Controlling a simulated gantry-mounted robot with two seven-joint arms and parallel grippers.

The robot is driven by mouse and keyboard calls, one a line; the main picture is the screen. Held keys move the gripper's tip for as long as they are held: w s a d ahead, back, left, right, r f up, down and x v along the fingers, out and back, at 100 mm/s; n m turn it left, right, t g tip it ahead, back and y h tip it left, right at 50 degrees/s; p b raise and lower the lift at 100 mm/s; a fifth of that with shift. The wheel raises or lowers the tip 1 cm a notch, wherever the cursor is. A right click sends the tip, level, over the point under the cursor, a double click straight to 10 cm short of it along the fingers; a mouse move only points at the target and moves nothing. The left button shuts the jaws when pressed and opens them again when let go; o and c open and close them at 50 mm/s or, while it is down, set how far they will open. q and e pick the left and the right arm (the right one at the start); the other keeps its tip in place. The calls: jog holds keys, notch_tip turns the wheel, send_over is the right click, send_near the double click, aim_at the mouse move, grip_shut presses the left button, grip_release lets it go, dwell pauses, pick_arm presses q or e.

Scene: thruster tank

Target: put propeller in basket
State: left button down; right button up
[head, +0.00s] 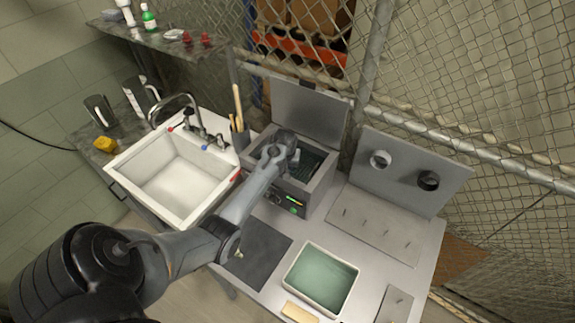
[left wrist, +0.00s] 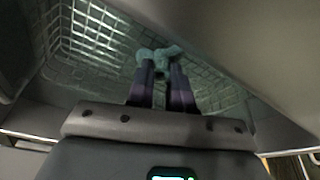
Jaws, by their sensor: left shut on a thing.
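My left gripper (head: 284,151) is over the opening of the grey tank (head: 318,193), whose lid stands open behind it. In the left wrist view the gripper (left wrist: 162,72) is shut on the propeller (left wrist: 158,57), a small pale greenish piece at its fingertips. The wire basket (left wrist: 95,40) lies beyond and around it, inside the tank. I cannot tell whether the propeller touches the basket mesh. In the head view the gripper hides the propeller, and only part of the basket (head: 312,163) shows. My right gripper is not in view.
A white sink (head: 172,185) with a faucet is left of the tank. A tray with a greenish inside (head: 320,279) and a dark mat (head: 258,252) lie in front. A panel with two round holders (head: 412,172) stands at the right, against a chain-link fence.

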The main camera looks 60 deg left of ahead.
pick_arm(q)
jog(key=shift+f, duration=0.1)
jog(key=c, duration=1)
grip_release()
jog(key=v, duration=1.2)
jog(key=s+d+r+m+h+p, duration=0.1)
jog(key=s+d+r+m+p, duration=0.1)
jog(key=s+d+m+p, duration=0.2)
jog(key=s+d+r+m+t+h+p, duration=0.1)
jog(key=s+d+r+m+p, duration=0.2)
jog(key=s+d, duration=0.7)
jog(key=s+d+r+m+p, duration=0.2)
jog(key=s+d, duration=0.6)
jog(key=d, duration=1.3)
jog(key=shift+d+r+m+h+p, duration=0.15)
jog(key=shift+r+m+h+p, duration=0.05)
jog(key=shift+m+p, duration=0.5)
jog(key=shift+d+r+m+h+p, duration=0.1)
jog(key=shift+r+m+h+p, duration=0.1)
jog(key=shift+m+p, duration=0.5)
